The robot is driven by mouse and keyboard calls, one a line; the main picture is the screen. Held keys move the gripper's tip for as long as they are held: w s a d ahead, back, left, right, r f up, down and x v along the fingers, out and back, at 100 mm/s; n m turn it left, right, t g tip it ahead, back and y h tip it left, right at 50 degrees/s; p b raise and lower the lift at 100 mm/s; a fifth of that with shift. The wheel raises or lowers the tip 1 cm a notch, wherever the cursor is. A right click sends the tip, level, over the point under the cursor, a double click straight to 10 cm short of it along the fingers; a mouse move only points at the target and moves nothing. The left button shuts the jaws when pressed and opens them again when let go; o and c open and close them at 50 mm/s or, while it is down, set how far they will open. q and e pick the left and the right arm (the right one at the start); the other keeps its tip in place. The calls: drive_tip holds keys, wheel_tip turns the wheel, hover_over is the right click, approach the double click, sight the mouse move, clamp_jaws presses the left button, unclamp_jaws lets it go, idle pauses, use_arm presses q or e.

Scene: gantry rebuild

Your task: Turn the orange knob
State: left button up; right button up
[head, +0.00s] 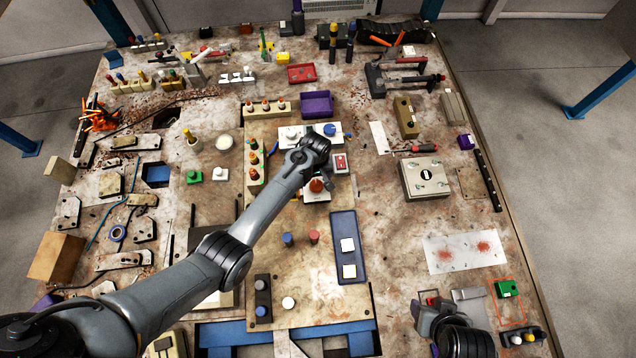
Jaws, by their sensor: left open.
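An orange-red knob (316,185) sits on a small white box (318,197) near the middle of the bench. My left arm reaches in from the lower left, and its wrist bends down just above this box. My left gripper (336,188) is open, close beside the knob on its right. The arm hides part of the box, and I cannot tell whether the fingers touch the knob. My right gripper (428,299) is low over the bench at the bottom right, foreshortened, and its jaws are not clear.
A white box with a blue knob (330,130) stands just behind the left wrist. A red-faced switch (340,163) is close to the gripper. A blue tray (347,226) with white squares lies in front. A grey box (426,178) stands to the right.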

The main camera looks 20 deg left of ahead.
sight(316, 185)
use_arm(q)
drive_tip(key=shift+f+b, duration=0.55)
drive_tip(key=shift+f, duration=2.2)
drive_tip(key=c, duration=1)
drive_tip(key=shift+c, duration=0.2)
